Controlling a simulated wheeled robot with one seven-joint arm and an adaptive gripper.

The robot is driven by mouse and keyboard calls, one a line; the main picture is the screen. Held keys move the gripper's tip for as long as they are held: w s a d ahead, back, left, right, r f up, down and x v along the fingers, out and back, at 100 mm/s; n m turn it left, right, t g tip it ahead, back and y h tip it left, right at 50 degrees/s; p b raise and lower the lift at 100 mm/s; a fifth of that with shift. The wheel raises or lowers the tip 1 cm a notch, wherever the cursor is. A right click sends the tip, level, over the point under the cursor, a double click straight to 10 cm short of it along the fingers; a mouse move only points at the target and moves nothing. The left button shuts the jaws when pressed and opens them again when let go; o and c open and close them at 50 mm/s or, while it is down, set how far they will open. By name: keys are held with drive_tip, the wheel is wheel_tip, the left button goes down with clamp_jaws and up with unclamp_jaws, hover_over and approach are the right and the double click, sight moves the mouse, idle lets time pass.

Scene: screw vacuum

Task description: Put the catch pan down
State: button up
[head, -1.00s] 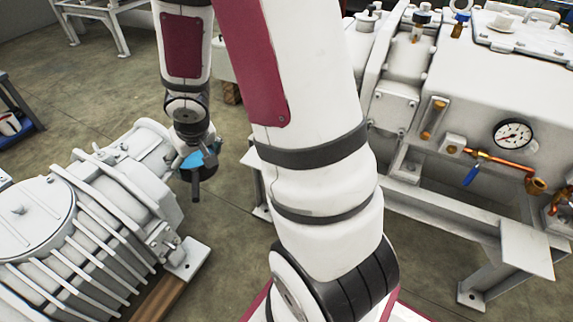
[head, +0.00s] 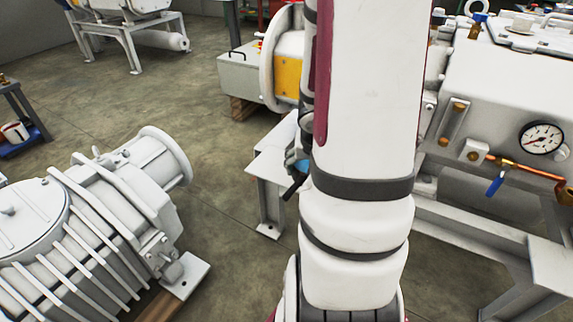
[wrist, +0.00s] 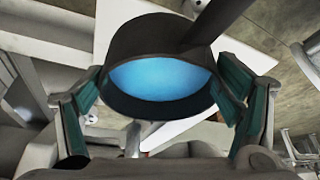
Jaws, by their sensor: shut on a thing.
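The catch pan (wrist: 122,50) is a dark round pan with a blue inside and a dark handle pointing up and right in the wrist view. My gripper (wrist: 162,88) is shut on it, with a green-padded finger on each side of the rim. In the head view, the blue of the pan (head: 301,167) and its dark handle show just left of my arm. My arm hides most of the gripper there. The pan appears by a low white stand (head: 262,165); I cannot tell whether they touch.
A large white machine with a pressure gauge (head: 541,138) and copper piping stands at right. A ribbed white motor-like unit (head: 95,225) stands at lower left. A yellow-and-white unit (head: 288,65) is behind. Open floor (head: 215,175) lies between them.

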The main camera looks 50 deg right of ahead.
drive_tip(key=w+p, duration=0.1)
drive_tip(key=w, duration=0.3)
drive_tip(key=w+d+f+p, duration=0.1)
drive_tip(key=w+p, duration=0.1)
drive_tip(key=w, duration=0.3)
drive_tip(key=w+d+p, duration=0.1)
drive_tip(key=w+p, duration=0.1)
drive_tip(key=w, duration=0.3)
drive_tip(key=shift+d+f, duration=0.15)
drive_tip(key=shift+d, duration=0.1)
drive_tip(key=shift+f+b, duration=1)
drive_tip(key=shift+f, duration=0.8)
drive_tip(key=shift+f+b, duration=0.15)
drive_tip(key=shift+b, duration=0.15)
drive_tip(key=o, duration=1.3)
